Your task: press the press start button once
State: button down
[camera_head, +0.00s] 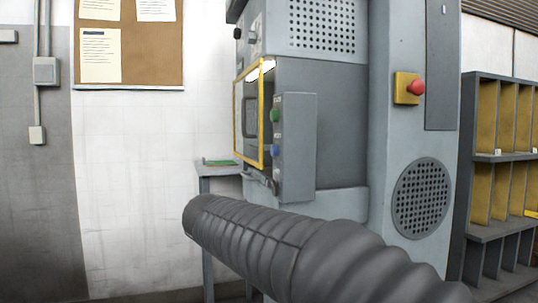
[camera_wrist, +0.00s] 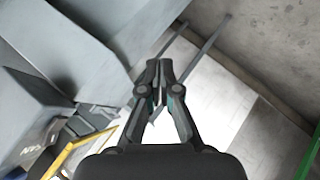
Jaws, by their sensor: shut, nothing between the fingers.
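In the head view a grey press (camera_head: 322,90) stands at the centre right. A small grey control box on its front (camera_head: 297,150) carries a green button (camera_head: 275,115) and, below it, a blue button (camera_head: 275,151), both seen edge-on. Their labels are too small to read, so I cannot tell which is the start button. My gripper (camera_wrist: 160,78) shows in the wrist view, shut and empty, with its fingertips close together. It touches nothing that I can see. The head view does not show it; my ribbed dark arm covers the lower middle.
A red button on a yellow box (camera_head: 407,88) is on the press's right column. A yellow-framed window (camera_head: 263,112) is left of the control box. A small grey table (camera_head: 206,170) stands behind. Shelves (camera_head: 483,150) stand at the right. The wrist view shows floor at right.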

aim_at(274, 115)
jog(key=w+a+r+m+t+h, duration=0.1)
jog(key=w+a+r+t, duration=0.15)
jog(key=r, duration=0.35)
jog(key=w+a+r+t+h+b, duration=0.1)
jog(key=w+a+r+t, duration=0.15)
jog(key=r, duration=0.25)
jog(key=w+a+r+m+t+h, duration=0.1)
jog(key=w+a+r, duration=0.2)
jog(key=r, duration=0.3)
notch_tip(274, 115, up, 14)
jog(key=s+d+m+t+h, duration=0.1)
jog(key=s+m+t+h, duration=0.1)
jog(key=m+t+h, duration=0.1)
jog(key=m+h, duration=0.1)
jog(key=m, duration=0.1)
jog(key=shift+s+d+r+m+h, duration=0.2)
jog(key=shift+m+h, duration=0.1)
jog(key=shift+m, duration=0.1)
jog(key=w+d+b, duration=0.1)
jog(key=w+d, duration=0.1)
jog(key=d, duration=0.6)
jog(key=shift+w+d+b, duration=0.2)
jog(key=shift+w+b, duration=0.05)
jog(key=shift+b, duration=0.15)
jog(key=shift+w+d, duration=0.15)
jog(key=shift+d, duration=0.25)
